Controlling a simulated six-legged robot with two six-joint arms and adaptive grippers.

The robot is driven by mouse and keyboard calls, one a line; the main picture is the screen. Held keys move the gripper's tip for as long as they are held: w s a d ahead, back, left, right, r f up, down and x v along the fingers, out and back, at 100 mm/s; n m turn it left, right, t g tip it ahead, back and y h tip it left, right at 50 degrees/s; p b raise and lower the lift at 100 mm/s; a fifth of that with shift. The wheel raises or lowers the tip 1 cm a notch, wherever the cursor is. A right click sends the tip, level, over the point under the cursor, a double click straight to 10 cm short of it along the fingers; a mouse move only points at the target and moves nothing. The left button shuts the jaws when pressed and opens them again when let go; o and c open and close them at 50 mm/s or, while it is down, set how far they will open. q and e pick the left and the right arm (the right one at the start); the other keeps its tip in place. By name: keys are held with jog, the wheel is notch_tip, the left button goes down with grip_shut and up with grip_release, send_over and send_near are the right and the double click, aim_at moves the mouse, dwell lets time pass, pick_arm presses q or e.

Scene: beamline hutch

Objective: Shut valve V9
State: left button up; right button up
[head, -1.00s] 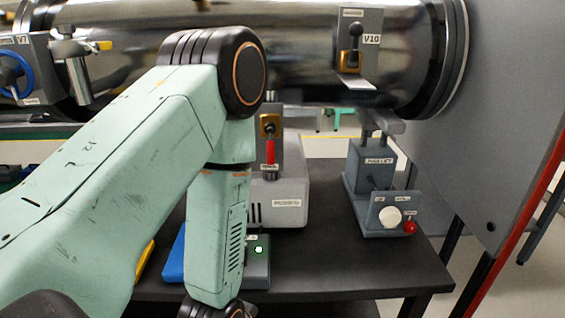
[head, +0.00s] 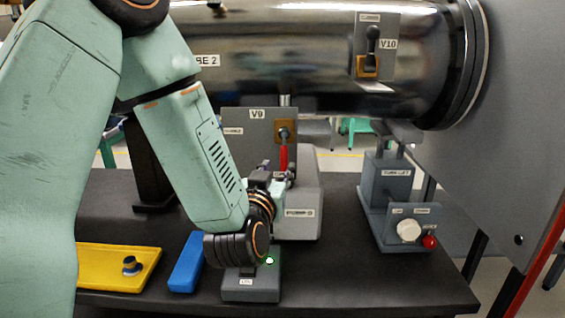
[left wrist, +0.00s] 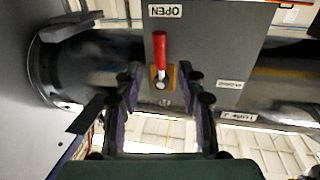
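Valve V9 is a grey panel (head: 240,150) with its name plate at the top. Its red lever (head: 284,158) hangs down from an orange-backed pivot. In the left wrist view, which is turned over, the red lever (left wrist: 160,48) points up at the OPEN label. My left gripper (head: 278,172) is in front of the lever's lower part in the head view. In the left wrist view its fingers (left wrist: 160,82) are spread apart, with the pivot showing between their tips and nothing gripped. Whether a finger touches the lever I cannot tell. My right gripper is not in view.
A large steel tube (head: 290,50) runs behind, with valve V10 (head: 374,45) on it. A grey pump body (head: 303,215) stands below V9. A yellow tray (head: 100,262), blue block (head: 187,262) and small grey box (head: 250,288) are in front.

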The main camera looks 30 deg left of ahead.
aim_at(283, 160)
pick_arm(q)
jog(key=x, duration=0.5)
jog(key=shift+w+a, duration=0.1)
jog(key=shift+w, duration=0.15)
grip_shut()
dwell(0.6)
